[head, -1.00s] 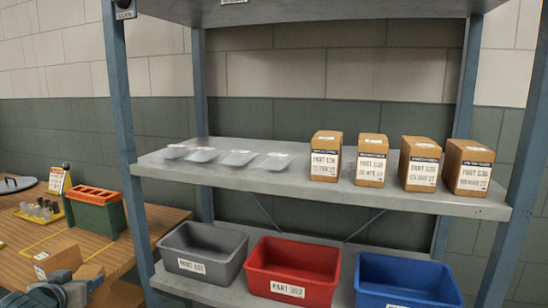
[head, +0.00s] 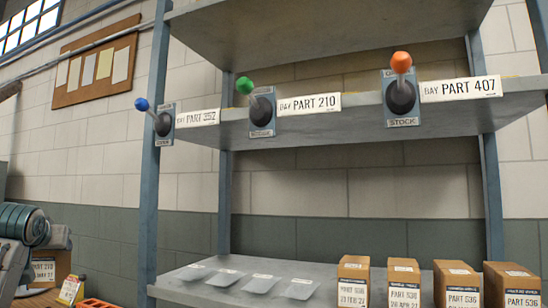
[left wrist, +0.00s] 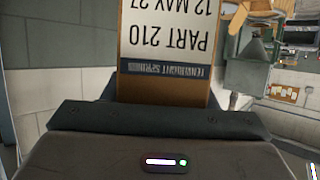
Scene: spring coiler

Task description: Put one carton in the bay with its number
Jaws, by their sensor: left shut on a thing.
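A brown carton (head: 45,270) with a white label is at the lower left of the head view. In the left wrist view the carton (left wrist: 168,40) reads PART 210, 12 MAY 27, upside down. My left gripper (head: 48,242) is shut on it, in the air left of the rack. The upper shelf edge bears bay labels: PART 352 (head: 197,117), PART 210 (head: 309,104) and PART 407 (head: 461,89). Beside them are levers with a blue knob (head: 142,104), a green knob (head: 244,85) and an orange knob (head: 401,62). My right gripper is out of view.
Several cartons marked PART 536 (head: 457,285) stand at the right of the lower shelf (head: 335,288). Flat grey plates (head: 245,283) lie on its left. Blue-grey posts (head: 149,200) bound the rack. The visible upper shelf space is empty. An orange-topped box (head: 97,303) shows below.

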